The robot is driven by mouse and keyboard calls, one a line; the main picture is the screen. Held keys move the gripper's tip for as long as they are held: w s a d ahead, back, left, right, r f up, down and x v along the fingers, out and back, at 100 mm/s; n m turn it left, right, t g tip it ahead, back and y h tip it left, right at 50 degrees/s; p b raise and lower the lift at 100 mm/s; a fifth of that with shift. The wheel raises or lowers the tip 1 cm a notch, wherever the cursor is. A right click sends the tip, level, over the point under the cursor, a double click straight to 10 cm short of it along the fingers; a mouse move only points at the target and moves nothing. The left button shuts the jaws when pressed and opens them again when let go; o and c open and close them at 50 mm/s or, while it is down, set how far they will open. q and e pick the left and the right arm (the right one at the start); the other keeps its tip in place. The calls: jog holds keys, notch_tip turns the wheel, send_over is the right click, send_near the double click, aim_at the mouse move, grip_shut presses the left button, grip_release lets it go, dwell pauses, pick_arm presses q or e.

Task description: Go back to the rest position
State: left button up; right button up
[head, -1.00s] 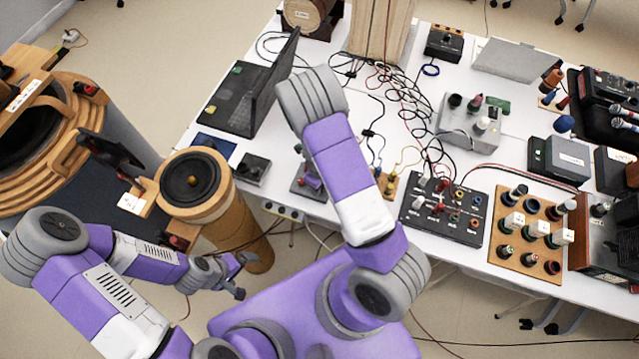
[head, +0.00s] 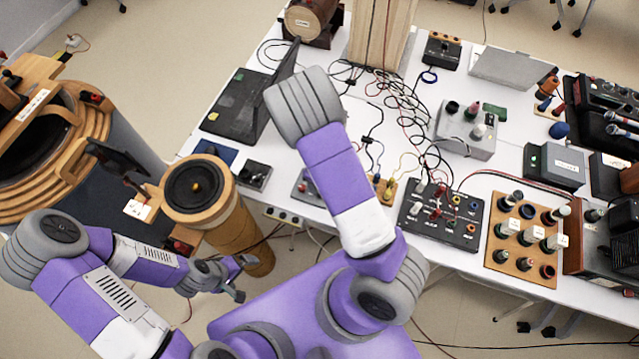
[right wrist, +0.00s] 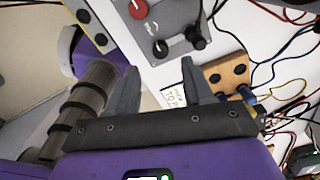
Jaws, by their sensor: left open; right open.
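My left gripper (head: 241,278) is open and empty in the head view, in front of the cardboard tube that carries a small round speaker (head: 197,188). My right arm (head: 345,185) is bent up over the table's left part, and its gripper is hidden in the head view. In the right wrist view my right gripper (right wrist: 156,92) is open with nothing between its fingers. A grey box with a red knob (right wrist: 160,25) and a wooden terminal block (right wrist: 228,75) lie beyond the fingertips.
The white table (head: 330,105) holds a laptop (head: 243,103), tangled cables, a black terminal box (head: 440,216) and a wooden board of connectors (head: 525,240). A large wooden speaker ring (head: 85,150) stands at the left. Bare floor shows at the upper left.

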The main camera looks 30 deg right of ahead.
jog(key=shift+r, duration=0.35)
dwell(0.3)
jog(key=s+f+n, duration=0.1)
jog(key=s+n, duration=0.1)
jog(key=s+a+f+n, duration=0.1)
jog(key=s+f+n, duration=0.1)
jog(key=n, duration=0.1)
jog(key=s+f+n+g, duration=0.1)
jog(key=s+f+n, duration=0.1)
jog(key=n, duration=0.1)
jog(key=shift+s+a, duration=0.1)
jog(key=shift+a, duration=0.05)
jog(key=s+a+f+n+t+y, duration=0.1)
jog(key=s+a+n+y, duration=0.15)
jog(key=a+n, duration=0.55)
jog(key=s+a+f+n+y, duration=0.1)
jog(key=s+a+n+y, duration=0.2)
jog(key=n, duration=0.9)
jog(key=shift+t+h, duration=0.3)
jog(key=shift+h, duration=0.35)
jog(key=b+x, duration=0.1)
jog(key=b, duration=0.1)
jog(key=b+x, duration=0.1)
jog(key=x, duration=0.1)
jog(key=d+b+x, duration=0.1)
jog(key=b+x, duration=0.1)
jog(key=shift+s+a+f+b, duration=0.1)
jog(key=shift+s+f+b, duration=0.05)
jog(key=shift+f+b, duration=0.2)
